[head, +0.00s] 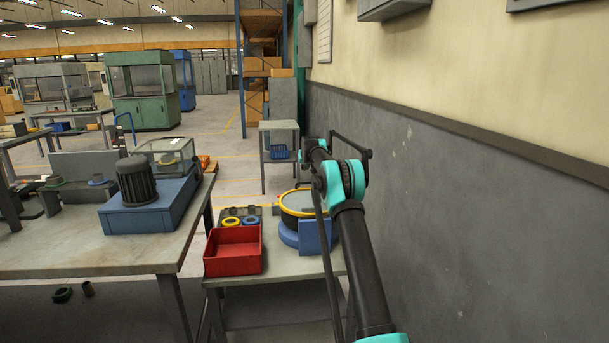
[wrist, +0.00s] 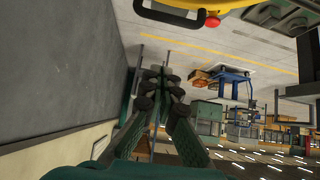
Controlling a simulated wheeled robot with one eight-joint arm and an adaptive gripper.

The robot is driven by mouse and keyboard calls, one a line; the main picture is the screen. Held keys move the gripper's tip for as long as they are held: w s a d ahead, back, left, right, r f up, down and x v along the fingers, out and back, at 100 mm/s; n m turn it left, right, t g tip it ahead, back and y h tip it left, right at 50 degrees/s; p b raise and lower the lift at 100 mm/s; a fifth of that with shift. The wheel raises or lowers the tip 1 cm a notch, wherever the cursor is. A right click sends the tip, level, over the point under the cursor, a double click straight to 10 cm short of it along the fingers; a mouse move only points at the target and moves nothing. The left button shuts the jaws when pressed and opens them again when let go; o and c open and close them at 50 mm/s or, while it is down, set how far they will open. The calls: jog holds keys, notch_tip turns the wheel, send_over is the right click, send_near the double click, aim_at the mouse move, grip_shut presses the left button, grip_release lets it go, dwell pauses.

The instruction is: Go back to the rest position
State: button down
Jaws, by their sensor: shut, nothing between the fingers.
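My gripper (wrist: 160,88) shows in the middle of the wrist view, its dark green fingers drawn together with nothing between them. It is held in the air, and the wrist view is turned upside down, with ceiling lights at the bottom. In the head view my arm rises from the bottom right, along the wall, to the right of the small table (head: 290,268). The fingers cannot be made out clearly there.
The small table holds a red bin (head: 233,250), a round yellow-rimmed device (head: 303,203) and a blue block (head: 316,236). A bench (head: 90,256) with a motor (head: 137,182) stands left. The grey wall (head: 480,230) is close on the right. Open floor lies beyond.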

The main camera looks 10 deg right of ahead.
jog(key=s+r+g, duration=0.1)
jog(key=s+r, duration=0.2)
jog(key=s, duration=0.6)
jog(key=s+r, duration=0.3)
jog(key=s, duration=0.5)
jog(key=s+f+g, duration=0.1)
jog(key=s+f, duration=0.5)
jog(key=s, duration=1.4)
jog(key=s+f+g, duration=0.2)
jog(key=s+f, duration=0.5)
jog(key=s, duration=1.3)
jog(key=s+a+f+g, duration=0.1)
jog(key=s+f, duration=0.5)
jog(key=s, duration=1.5)
jog(key=shift+f, duration=0.3)
